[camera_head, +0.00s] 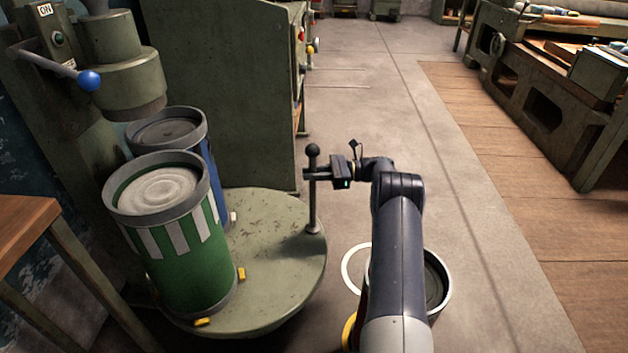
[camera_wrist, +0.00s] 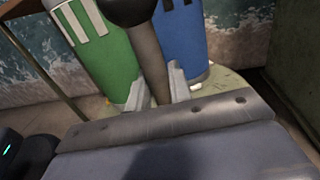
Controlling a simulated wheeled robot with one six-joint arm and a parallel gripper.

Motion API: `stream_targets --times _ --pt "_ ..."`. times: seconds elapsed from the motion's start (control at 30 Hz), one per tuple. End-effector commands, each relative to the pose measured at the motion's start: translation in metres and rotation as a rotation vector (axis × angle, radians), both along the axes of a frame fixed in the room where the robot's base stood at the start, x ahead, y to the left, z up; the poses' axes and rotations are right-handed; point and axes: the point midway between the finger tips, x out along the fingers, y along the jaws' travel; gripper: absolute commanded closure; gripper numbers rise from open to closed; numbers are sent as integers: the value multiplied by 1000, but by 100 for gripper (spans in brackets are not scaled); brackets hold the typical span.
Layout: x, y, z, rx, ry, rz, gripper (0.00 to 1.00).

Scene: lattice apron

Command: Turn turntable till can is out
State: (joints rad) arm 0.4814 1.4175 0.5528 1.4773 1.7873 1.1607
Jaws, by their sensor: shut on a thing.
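The round green turntable (camera_head: 275,260) carries an upright post with a ball knob (camera_head: 313,212) at its right edge. My gripper (camera_head: 312,175) is shut on this post below the knob. In the wrist view my fingers (camera_wrist: 156,92) close around the post (camera_wrist: 147,50). A green can with white stripes (camera_head: 185,255) stands upright on the turntable at the front left. It also shows in the wrist view (camera_wrist: 105,60). A blue can (camera_head: 213,170) stands behind it, partly hidden, and appears at the right of the post in the wrist view (camera_wrist: 182,40).
A green machine head (camera_head: 120,78) with a blue-knobbed lever (camera_head: 88,80) hangs above the rear can. A green cabinet (camera_head: 220,85) stands behind the turntable. A wooden table (camera_head: 22,225) is at the left. A round container (camera_head: 440,280) stands partly behind my arm.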

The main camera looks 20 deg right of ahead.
Motion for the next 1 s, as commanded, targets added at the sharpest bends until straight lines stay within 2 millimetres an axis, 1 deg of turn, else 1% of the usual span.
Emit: stream_targets --times 0.03,0.2,0.4,0.97,1.0 --pt "3 0 -2 0 -2 7 100" --pt "9 -1 -2 -1 -2 31 100" --pt "13 0 -1 1 -1 49 100" --pt "15 0 0 1 1 56 100" --pt "15 0 0 1 1 56 78"
